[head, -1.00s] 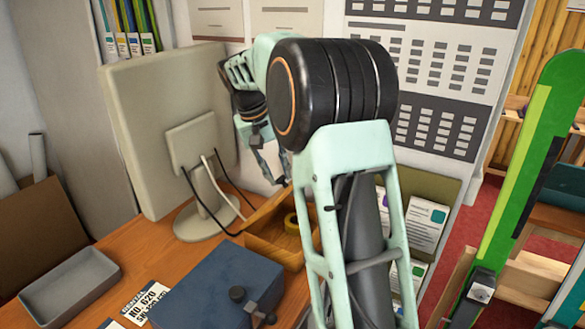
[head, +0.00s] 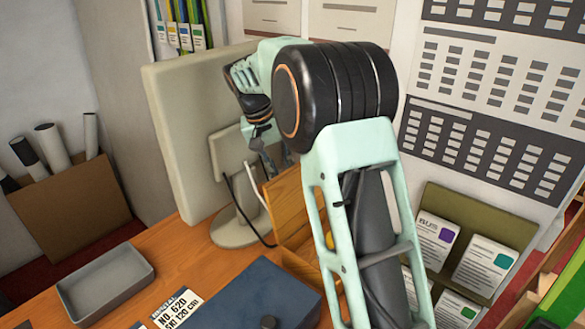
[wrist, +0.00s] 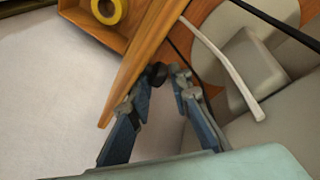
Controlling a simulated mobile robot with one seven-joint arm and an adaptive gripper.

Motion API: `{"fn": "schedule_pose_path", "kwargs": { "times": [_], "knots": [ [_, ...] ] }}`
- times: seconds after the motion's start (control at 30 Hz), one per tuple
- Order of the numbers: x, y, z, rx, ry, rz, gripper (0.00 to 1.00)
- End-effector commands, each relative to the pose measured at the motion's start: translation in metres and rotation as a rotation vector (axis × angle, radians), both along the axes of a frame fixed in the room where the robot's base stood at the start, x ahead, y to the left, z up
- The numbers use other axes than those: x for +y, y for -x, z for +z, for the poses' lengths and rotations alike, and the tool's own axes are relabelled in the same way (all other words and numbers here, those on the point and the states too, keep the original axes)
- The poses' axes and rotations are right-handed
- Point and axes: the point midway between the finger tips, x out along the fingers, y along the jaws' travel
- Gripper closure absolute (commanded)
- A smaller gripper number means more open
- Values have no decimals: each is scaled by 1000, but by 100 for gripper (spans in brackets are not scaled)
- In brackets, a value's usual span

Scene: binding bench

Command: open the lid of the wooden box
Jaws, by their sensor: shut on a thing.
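The wooden box (head: 300,260) stands on the bench beside the monitor, partly hidden behind my arm. Its lid (head: 288,205) is raised and stands steeply on the monitor side. In the wrist view the lid (wrist: 150,55) shows nearly edge-on, with a dark knob (wrist: 157,72) on its outer face. A yellow roll (wrist: 107,10) lies inside the open box. My gripper (wrist: 163,80) is shut on the knob, with its fingertips close around it. In the head view my gripper (head: 270,155) is small and partly hidden by my arm.
The monitor (head: 185,130) stands close to the left of the lid, with cables hanging behind it. A dark blue box (head: 240,295) is in front. A grey tray (head: 105,283) lies at the left. Cards hang on a green board (head: 490,225) at the right.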

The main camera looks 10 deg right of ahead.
Motion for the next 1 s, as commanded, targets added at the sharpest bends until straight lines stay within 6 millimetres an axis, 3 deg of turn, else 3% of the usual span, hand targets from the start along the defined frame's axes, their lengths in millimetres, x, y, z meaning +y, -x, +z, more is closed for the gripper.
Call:
{"fn": "schedule_pose_path", "kwargs": {
  "times": [0.03, 0.1, 0.73, 0.77, 0.9, 1.0],
  "knots": [
    [11, 5, -11, 28, -12, 5, 100],
    [12, 3, -12, 27, -12, 6, 100],
    [16, -2, -18, 23, -13, 8, 100],
    [17, -2, -18, 23, -13, 8, 80],
    [16, -2, -18, 24, -14, 7, 64],
    [15, -2, -18, 24, -13, 4, 62]
  ]
}}
